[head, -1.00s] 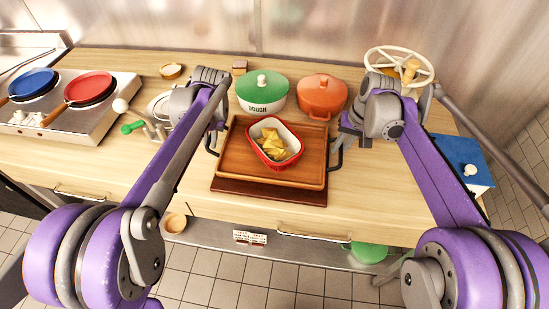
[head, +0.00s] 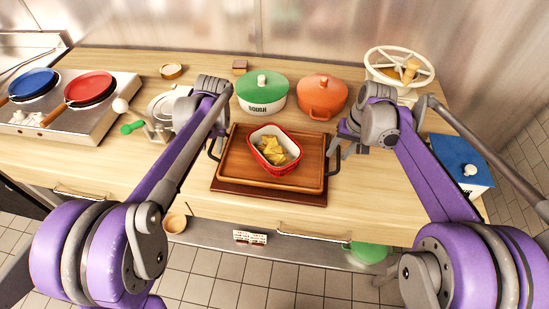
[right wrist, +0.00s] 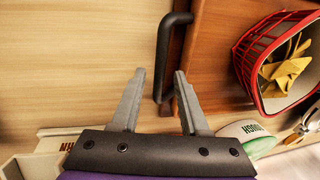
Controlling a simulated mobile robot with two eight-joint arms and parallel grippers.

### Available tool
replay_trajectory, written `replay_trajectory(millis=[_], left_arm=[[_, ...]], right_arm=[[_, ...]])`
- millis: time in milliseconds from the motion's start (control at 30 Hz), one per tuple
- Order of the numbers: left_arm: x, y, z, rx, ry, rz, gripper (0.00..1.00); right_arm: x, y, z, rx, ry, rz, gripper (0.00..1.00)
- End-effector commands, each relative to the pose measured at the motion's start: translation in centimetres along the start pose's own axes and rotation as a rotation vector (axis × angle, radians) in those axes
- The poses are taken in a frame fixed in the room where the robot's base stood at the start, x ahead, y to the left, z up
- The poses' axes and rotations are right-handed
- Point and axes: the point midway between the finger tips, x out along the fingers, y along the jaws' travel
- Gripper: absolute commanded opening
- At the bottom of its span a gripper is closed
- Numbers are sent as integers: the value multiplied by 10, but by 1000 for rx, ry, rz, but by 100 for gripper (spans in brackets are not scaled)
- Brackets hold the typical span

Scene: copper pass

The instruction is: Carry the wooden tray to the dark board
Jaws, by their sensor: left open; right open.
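The wooden tray (head: 232,165) is in the middle of the counter in the head view, over the dark board (head: 265,195), whose front strip shows below it. It looks level and appears to rest on the board. A red-rimmed white dish (head: 291,146) with yellow pieces stands in the tray. My left gripper (head: 218,132) is open at the tray's left black handle (head: 211,150), its fingers partly hidden by my arm. My right gripper (head: 337,148) is open at the right handle (head: 334,168). In the right wrist view this handle (right wrist: 162,60) passes between the spread fingertips (right wrist: 158,76).
A green pot (head: 262,92) and an orange pot (head: 321,97) stand behind the tray. A stove with blue and red pans (head: 90,88) is at left. A blue-topped box (head: 459,160) and a cream wheel-like rack (head: 400,65) are at right.

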Motion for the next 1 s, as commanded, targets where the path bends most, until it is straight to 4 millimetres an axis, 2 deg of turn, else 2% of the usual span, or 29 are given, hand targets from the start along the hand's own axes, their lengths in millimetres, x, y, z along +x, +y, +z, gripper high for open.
replay_trajectory(millis=[133, 233, 500, 700, 867, 1000], left_arm=[[-4, 0, 0, 0, 0, 0, 44], [-16, 0, 0, 1, 0, 0, 44], [-73, 0, 0, 1, 0, 0, 44], [-107, 0, 0, 1, 0, 0, 44], [-118, 0, 0, 0, 0, 0, 44], [-120, 0, 0, 0, 0, 0, 44]], right_arm=[[0, 0, 0, 0, 0, 0, 44], [0, 0, 0, 0, 0, 0, 44], [0, 0, 0, 0, 0, 0, 44], [0, 0, 0, 0, 0, 0, 44], [-2, 0, 0, 0, 0, 0, 44], [-15, 0, 0, 1, 0, 0, 44]])
